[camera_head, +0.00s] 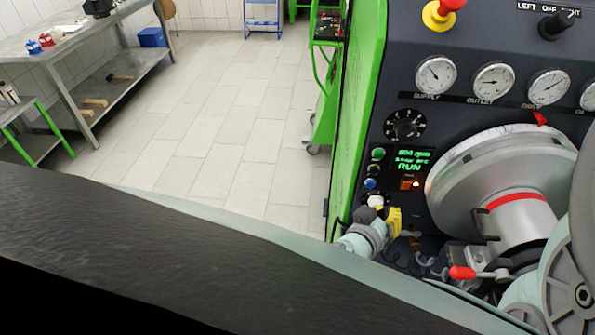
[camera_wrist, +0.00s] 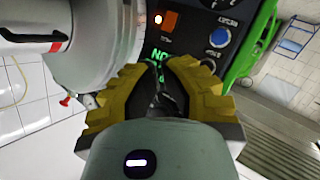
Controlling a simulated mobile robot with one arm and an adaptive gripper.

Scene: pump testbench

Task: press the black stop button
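The black button (camera_head: 373,169) sits in the column of buttons on the dark panel, between a green button (camera_head: 378,153) above and a blue button (camera_head: 370,183) below. In the wrist view the blue button (camera_wrist: 220,37) shows, but I cannot make out the black one; my fingers hide part of the panel. My gripper (camera_head: 394,217) has yellow fingers and is just below the button column in the head view.
A black knob (camera_head: 405,125) is above. A large metal flange (camera_head: 500,180) and red-tipped lever (camera_head: 463,273) are on the right. A red emergency button (camera_head: 445,10) is at top. Floor at left is clear.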

